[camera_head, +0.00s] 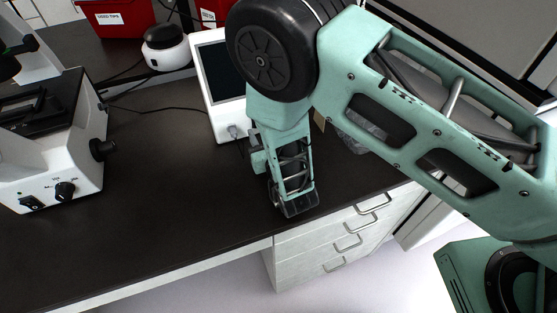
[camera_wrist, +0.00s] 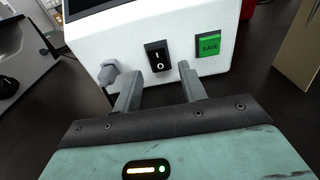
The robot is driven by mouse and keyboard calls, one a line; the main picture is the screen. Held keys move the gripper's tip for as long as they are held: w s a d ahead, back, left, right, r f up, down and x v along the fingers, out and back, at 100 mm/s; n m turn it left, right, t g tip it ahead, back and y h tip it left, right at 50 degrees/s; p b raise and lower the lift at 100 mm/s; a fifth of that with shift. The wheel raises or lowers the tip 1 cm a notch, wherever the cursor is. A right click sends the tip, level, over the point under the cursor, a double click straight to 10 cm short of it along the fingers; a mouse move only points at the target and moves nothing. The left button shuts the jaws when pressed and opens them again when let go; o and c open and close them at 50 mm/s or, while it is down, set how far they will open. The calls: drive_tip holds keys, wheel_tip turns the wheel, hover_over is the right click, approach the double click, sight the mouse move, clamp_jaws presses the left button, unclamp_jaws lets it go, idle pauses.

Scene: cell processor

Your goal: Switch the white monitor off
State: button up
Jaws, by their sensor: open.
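The white monitor (camera_head: 226,124) stands on the dark bench, partly hidden behind my arm in the head view. In the wrist view its white casing (camera_wrist: 110,40) fills the top. A black rocker switch (camera_wrist: 157,57), marked I above O, sits on that face between a grey plug (camera_wrist: 108,73) and a green SAVE button (camera_wrist: 209,45). I cannot tell which side of the rocker is pressed. My gripper (camera_wrist: 160,84) is open and empty, its fingertips pointing at the casing below the switch, one to each side of it. In the head view my gripper (camera_head: 292,205) is low over the bench.
A white instrument with knobs (camera_head: 55,170) stands on the left of the dark bench (camera_head: 170,200). A round white and black device (camera_head: 165,48) and red bins (camera_head: 115,18) are at the back. A brown board (camera_wrist: 300,50) stands at the right in the wrist view. Drawers (camera_head: 335,235) are below.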

drive_tip(key=b+v, duration=0.4)
drive_tip(key=v, duration=1)
drive_tip(key=shift+f, duration=0.15)
drive_tip(key=shift+s+d, duration=0.25)
drive_tip(key=shift+s, duration=0.35)
